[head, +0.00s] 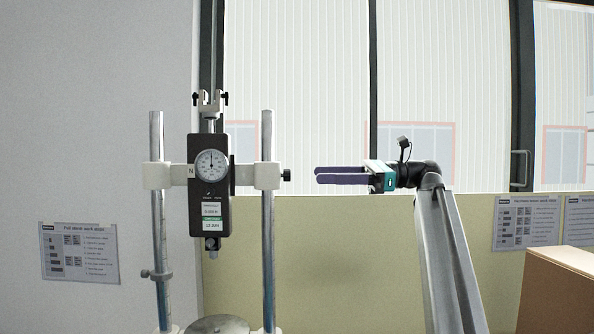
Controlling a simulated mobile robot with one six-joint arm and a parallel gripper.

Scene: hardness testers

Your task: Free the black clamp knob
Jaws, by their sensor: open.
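The black clamp knob (287,175) is small and sticks out to the right from the white clamp block (267,175) on the right-hand metal post of the hardness tester. My gripper (317,174) is to the right of the knob at about the same height. Its purple fingers point left at the knob. The gripper is open and empty, with a visible gap between fingertips and knob. How far apart they are in depth I cannot tell.
The tester's dark gauge body (209,190) with a round dial hangs between two posts (158,230). A round metal plate (218,325) sits low between them. Printed sheets hang on the walls. A brown box (562,290) stands at the lower right. The space around my gripper looks clear.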

